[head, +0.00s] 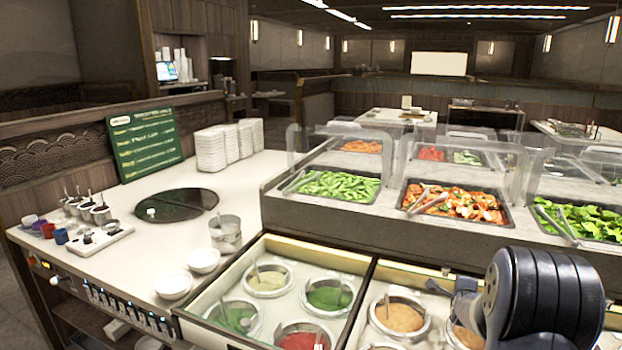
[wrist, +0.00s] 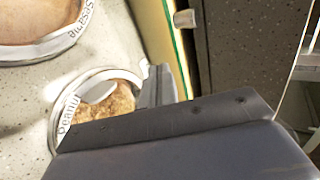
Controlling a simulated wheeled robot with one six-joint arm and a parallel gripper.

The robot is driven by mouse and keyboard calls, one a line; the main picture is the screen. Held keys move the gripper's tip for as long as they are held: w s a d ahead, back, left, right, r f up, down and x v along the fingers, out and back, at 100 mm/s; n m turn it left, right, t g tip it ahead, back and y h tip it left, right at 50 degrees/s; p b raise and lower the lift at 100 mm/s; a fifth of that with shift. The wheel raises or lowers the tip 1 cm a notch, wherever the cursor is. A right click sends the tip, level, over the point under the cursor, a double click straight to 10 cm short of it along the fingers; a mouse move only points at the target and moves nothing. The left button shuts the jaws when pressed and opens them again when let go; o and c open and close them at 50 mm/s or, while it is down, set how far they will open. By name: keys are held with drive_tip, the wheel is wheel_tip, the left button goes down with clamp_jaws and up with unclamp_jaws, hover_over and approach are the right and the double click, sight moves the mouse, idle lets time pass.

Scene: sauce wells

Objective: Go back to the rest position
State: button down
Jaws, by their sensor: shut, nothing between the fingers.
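My gripper (wrist: 162,86) shows in the wrist view as dark grey fingers, shut and empty. It is over the edge of a sauce well labelled Peanut (wrist: 110,102), which holds a lumpy brown sauce; part of that well is hidden behind the gripper. I cannot tell how high the gripper is above it. In the head view my dark arm (head: 545,298) stands at the lower right, over the right end of the sauce wells, and the fingertips cannot be made out there.
A second well (wrist: 45,20) with smooth tan sauce lies beside the Peanut one. Sauce wells with ladles (head: 270,280) fill the front counter. Clear sneeze guards (head: 345,150) stand behind, over trays of vegetables. White bowls (head: 203,260) and a metal pot (head: 225,233) are at left.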

drive_tip(key=s, duration=0.1)
drive_tip(key=s+a, duration=0.1)
drive_tip(key=s, duration=0.1)
drive_tip(key=s+a+b, duration=0.1)
drive_tip(key=s, duration=0.1)
drive_tip(key=shift+f, duration=0.1)
drive_tip(key=v, duration=0.9)
drive_tip(key=shift+s+a+b, duration=0.15)
drive_tip(key=shift+s+b, duration=0.05)
drive_tip(key=shift+b, duration=0.25)
drive_tip(key=shift+r, duration=0.25)
